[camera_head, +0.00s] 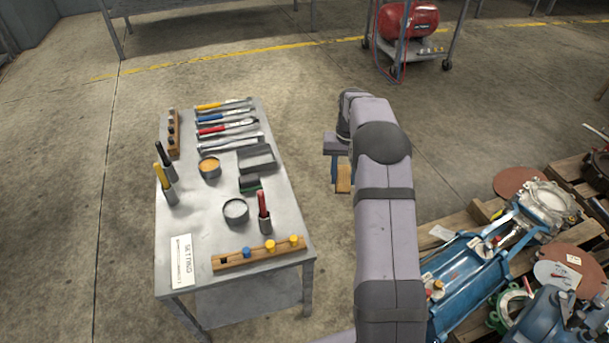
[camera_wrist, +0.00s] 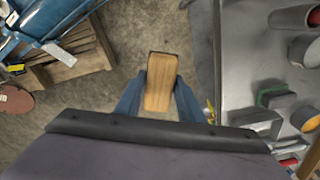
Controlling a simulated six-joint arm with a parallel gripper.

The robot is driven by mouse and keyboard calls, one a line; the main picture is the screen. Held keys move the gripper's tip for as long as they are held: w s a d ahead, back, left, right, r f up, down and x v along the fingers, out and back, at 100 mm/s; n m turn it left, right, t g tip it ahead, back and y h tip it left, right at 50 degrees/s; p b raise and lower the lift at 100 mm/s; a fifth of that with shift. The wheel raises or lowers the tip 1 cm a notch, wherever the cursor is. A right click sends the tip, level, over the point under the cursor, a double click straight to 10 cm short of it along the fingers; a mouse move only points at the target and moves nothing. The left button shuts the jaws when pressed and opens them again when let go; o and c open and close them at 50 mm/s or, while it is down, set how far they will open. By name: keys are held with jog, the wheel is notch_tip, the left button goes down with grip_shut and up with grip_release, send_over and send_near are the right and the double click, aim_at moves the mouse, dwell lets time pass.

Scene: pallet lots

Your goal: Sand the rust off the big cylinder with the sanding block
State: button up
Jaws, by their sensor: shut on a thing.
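My gripper (camera_head: 340,168) is shut on a wooden-topped block, the sanding block (camera_wrist: 161,80), and holds it over open floor between the table and the pallet. The block's tan wooden face shows between my blue fingers in the wrist view, with a dark edge at its far end. The big blue cylinder (camera_head: 462,285) lies on the pallet at the right in the head view, apart from the block. Part of it also shows at the upper left of the wrist view (camera_wrist: 48,22). My arm hides its left end in the head view. I cannot make out the rust.
A metal table (camera_head: 205,225) at the left holds wrenches, tins, a tray, brushes and a wooden rack (camera_head: 258,255). The wooden pallet (camera_head: 480,212) carries other machine parts and rusty discs. A red compressor (camera_head: 408,20) stands at the back. Floor between table and pallet is clear.

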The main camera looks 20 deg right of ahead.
jog(key=s+d+f+n+b, duration=0.1)
jog(key=s+d+f, duration=0.3)
jog(key=s+d, duration=0.5)
jog(key=s+d+f+n+b, duration=0.1)
jog(key=s+d+f, duration=0.4)
jog(key=s+d, duration=0.5)
jog(key=s+d+f+n+b, duration=0.2)
jog(key=s+d+f, duration=0.3)
jog(key=s+d, duration=0.5)
jog(key=shift+d, duration=1.25)
jog(key=shift+s+f, duration=0.1)
